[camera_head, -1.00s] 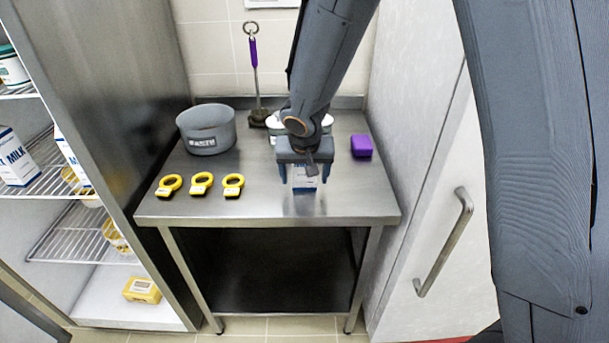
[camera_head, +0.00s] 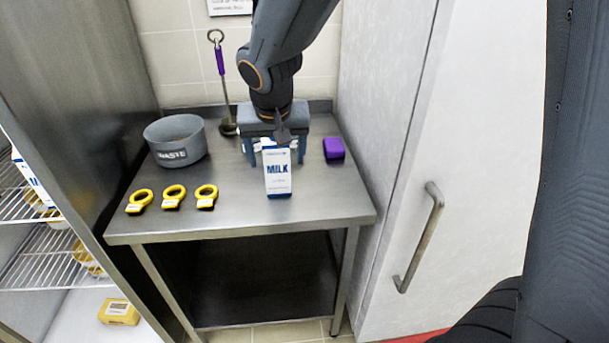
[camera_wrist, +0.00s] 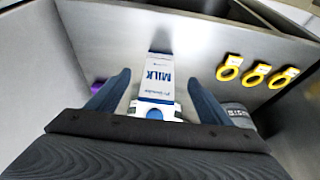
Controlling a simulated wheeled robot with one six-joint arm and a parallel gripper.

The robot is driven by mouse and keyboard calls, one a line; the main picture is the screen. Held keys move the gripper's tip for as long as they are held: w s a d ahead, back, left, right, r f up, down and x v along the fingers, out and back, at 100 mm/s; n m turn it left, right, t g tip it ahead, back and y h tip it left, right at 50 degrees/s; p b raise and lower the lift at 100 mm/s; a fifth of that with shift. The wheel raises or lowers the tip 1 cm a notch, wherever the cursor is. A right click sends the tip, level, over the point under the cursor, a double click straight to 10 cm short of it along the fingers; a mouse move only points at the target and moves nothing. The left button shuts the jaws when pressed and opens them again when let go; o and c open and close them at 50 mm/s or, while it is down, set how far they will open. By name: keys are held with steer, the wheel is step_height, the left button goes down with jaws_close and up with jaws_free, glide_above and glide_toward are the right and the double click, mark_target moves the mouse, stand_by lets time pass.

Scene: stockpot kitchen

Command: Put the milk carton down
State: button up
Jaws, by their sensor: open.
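The milk carton (camera_head: 277,174) is white with a blue top edge, a blue MILK label and a blue base. It stands upright on the steel table (camera_head: 240,205), near its middle. My gripper (camera_head: 277,160) is open just behind the carton in the head view, with its fingers apart. In the wrist view the carton (camera_wrist: 157,85) lies ahead of and between the spread fingers of my gripper (camera_wrist: 158,95), with a visible gap on both sides.
A grey WASTE bowl (camera_head: 176,143) stands at the back left. Several yellow ring-shaped items (camera_head: 174,195) lie at the front left. A purple block (camera_head: 334,149) is at the right. A purple-handled utensil (camera_head: 220,80) is at the back wall. The table's front right is clear.

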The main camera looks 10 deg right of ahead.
steer(key=s+d+f+g, duration=0.1)
steer(key=s+d+f, duration=0.2)
steer(key=s+d, duration=0.5)
steer(key=s+d+f+g, duration=0.2)
steer(key=s+d+f, duration=0.1)
steer(key=s+d, duration=0.4)
steer(key=shift+s+d+f, duration=0.2)
steer(key=shift+s+d, duration=0.15)
steer(key=shift+d, duration=0.4)
